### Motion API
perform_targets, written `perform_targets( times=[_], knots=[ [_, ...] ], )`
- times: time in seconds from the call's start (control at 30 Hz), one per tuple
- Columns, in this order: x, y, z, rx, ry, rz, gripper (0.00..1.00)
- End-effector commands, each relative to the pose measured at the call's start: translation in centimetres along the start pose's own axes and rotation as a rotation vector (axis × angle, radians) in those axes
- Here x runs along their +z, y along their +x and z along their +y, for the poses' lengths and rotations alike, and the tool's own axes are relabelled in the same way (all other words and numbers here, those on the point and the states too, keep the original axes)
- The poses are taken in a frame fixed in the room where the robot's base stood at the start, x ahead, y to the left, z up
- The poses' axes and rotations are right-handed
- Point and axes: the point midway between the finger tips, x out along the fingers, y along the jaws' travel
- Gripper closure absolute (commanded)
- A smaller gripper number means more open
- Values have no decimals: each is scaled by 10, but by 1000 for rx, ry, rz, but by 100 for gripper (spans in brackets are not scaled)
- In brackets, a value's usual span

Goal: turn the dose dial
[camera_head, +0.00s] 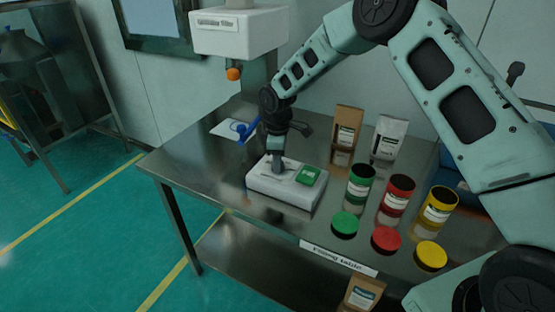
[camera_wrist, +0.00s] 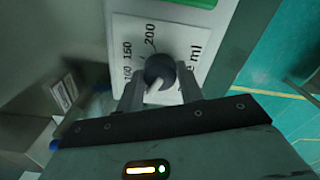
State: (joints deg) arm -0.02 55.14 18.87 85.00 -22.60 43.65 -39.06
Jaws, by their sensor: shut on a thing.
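The dose dial (camera_wrist: 160,69) is a dark round knob with a light pointer on a white panel marked 100, 150, 200 and ml in the wrist view. My gripper (camera_wrist: 160,85) is shut on the dial, one finger on each side of it. The pointer slants in the picture; the value it marks cannot be read for certain. In the head view my gripper (camera_head: 277,165) points down onto the white dosing box (camera_head: 285,190) on the steel table, and hides the dial there. The box has a green patch (camera_head: 308,176) on its right part.
Green (camera_head: 359,186), red (camera_head: 396,196) and yellow (camera_head: 438,207) jars stand right of the box, with matching lids (camera_head: 386,239) in front. Two bags (camera_head: 389,140) stand behind. A blue scoop-like thing (camera_head: 243,131) lies at the back left. The table's left side (camera_head: 205,165) is clear.

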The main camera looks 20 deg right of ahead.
Motion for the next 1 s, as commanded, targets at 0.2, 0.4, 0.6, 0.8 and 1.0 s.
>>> perform_targets(
  times=[0.2,0.4,0.6,0.8,1.0],
  knots=[
    [0,-1,1,1,-25,1,86],
    [0,-1,1,2,-28,0,86],
    [0,-1,1,2,-27,0,49],
    [0,0,0,1,-26,0,42],
    [0,-5,1,2,-25,1,42]
  ],
)
